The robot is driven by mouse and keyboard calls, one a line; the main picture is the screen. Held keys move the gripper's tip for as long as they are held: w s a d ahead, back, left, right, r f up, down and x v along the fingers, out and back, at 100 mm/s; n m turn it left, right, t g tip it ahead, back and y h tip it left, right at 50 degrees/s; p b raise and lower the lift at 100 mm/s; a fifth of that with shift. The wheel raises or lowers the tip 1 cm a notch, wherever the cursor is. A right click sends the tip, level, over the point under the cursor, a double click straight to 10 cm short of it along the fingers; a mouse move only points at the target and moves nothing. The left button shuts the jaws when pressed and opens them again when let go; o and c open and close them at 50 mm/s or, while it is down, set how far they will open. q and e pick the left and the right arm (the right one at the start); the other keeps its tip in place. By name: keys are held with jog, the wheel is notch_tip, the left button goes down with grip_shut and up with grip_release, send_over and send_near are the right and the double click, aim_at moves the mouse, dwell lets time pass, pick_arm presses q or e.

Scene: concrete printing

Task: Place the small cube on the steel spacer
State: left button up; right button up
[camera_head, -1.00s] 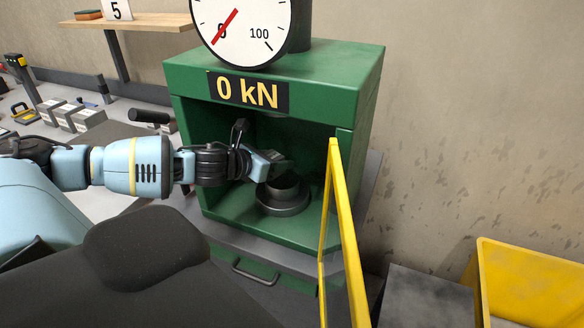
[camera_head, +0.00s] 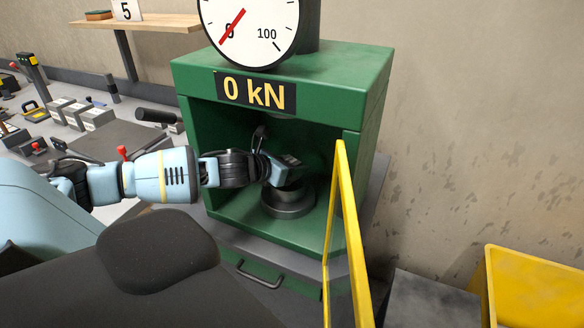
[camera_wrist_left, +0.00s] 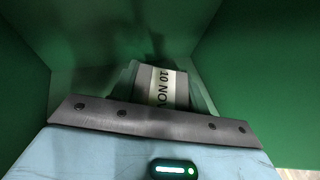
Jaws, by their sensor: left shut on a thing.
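The steel spacer (camera_head: 287,206) is a dark round stepped block standing on the floor of the green press chamber. My left gripper (camera_head: 284,176) reaches into the chamber from the left, right above the spacer, and covers part of its top. It is shut on the small cube (camera_wrist_left: 163,86), which is grey and shows a pale label reading "10 NOV" in the left wrist view. In the head view the cube is mostly hidden by the gripper, and I cannot tell if it touches the spacer. My right gripper is not in view.
The green press (camera_head: 345,84) has walls close around my left gripper, and its dial reads 0. A yellow-framed door (camera_head: 343,230) stands open at the chamber's right front. A yellow bin (camera_head: 540,285) is at lower right. Several grey blocks (camera_head: 97,118) stand at left.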

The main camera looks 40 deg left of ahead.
pick_arm(q)
jog(key=shift+f, duration=0.4)
jog(key=shift+f, duration=0.2)
jog(key=o, duration=1.3)
